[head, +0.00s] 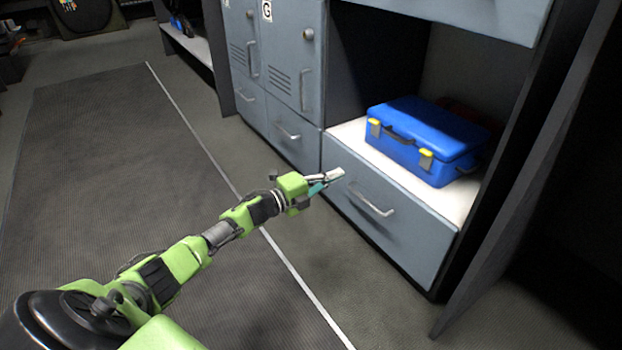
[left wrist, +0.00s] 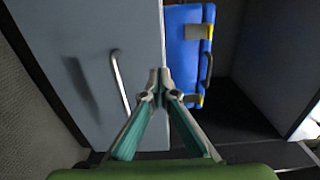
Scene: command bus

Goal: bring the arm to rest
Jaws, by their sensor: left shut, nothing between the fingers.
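My left arm, green and black, reaches from the lower left of the head view toward the cabinet. Its gripper (head: 330,176) is shut and empty, in front of the cabinet's lower drawer (head: 385,215). In the left wrist view the gripper's fingertips (left wrist: 159,78) meet, with teal inner pads showing. The drawer front and its handle (left wrist: 120,82) are to their left there. My right gripper does not show in either view.
A blue case (head: 425,135) with yellow latches sits on the white shelf (head: 350,134) above the drawer. Grey lockers (head: 270,65) stand to the left of the shelf. A dark upright panel (head: 530,170) is at the right. The floor mat (head: 100,150) at left is clear.

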